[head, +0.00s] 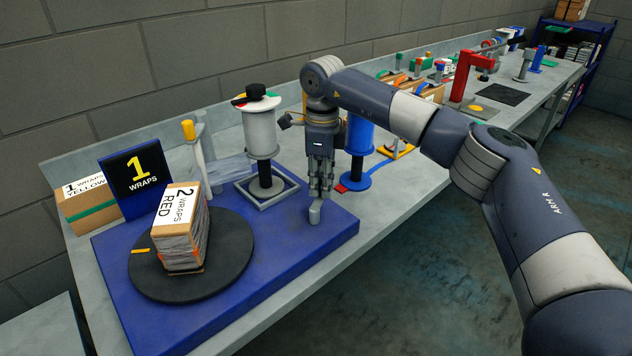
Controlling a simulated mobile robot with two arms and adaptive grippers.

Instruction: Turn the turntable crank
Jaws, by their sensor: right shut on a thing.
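The turntable (240,262) is a black round disc on a blue base (190,325) at the left of the bench. A wrapped box labelled "2 WRAPS RED" (184,230) stands on the disc. The crank handle (315,212) is a grey upright knob near the base's right corner. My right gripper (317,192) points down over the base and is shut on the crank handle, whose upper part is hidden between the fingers. My left gripper is out of view.
A film roll (261,130) stands on a post behind the base, and a blue spool (359,135) stands right of my gripper. A "1 WRAPS" sign (137,180) and a "1 WRAPS YELLOW" box (88,204) are at the left. A red press (467,75) stands farther along the bench.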

